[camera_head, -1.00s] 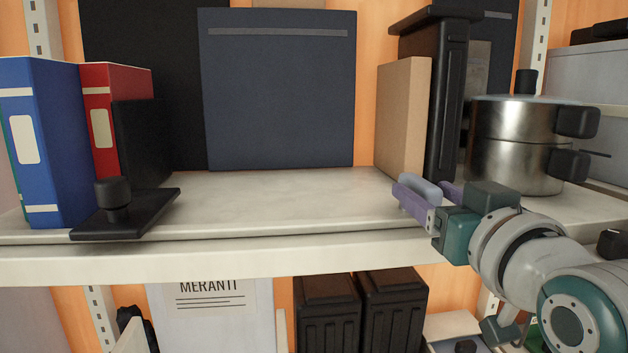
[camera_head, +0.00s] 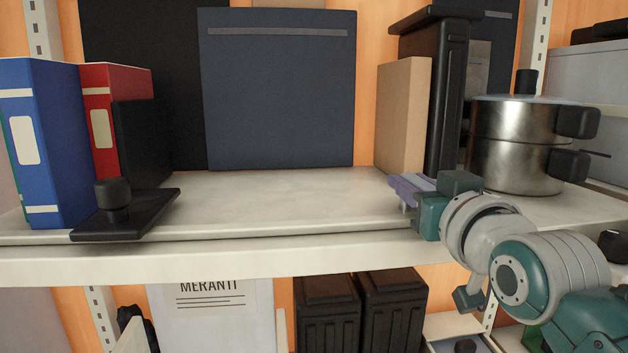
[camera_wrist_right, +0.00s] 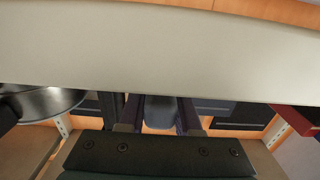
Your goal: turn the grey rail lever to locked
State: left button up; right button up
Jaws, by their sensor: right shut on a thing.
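The grey rail lever (camera_wrist_right: 160,112) shows in the right wrist view as a rounded blue-grey grip between the two dark purple fingers. My right gripper (camera_head: 410,186) is at the front edge of the shelf, on the right side of the head view, and its fingers are shut on the lever. In the head view the fingers and wrist hide most of the lever, so its exact angle and any marks for its positions cannot be made out. My left gripper is in neither view.
The cream shelf (camera_head: 280,205) is bare in the middle. A steel pot (camera_head: 515,150), a tan box (camera_head: 402,120) and a dark upright case stand near my right gripper. Blue (camera_head: 50,140) and red binders with a black bookend (camera_head: 125,215) stand at the left.

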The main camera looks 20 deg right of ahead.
grip_shut()
dwell(0.8)
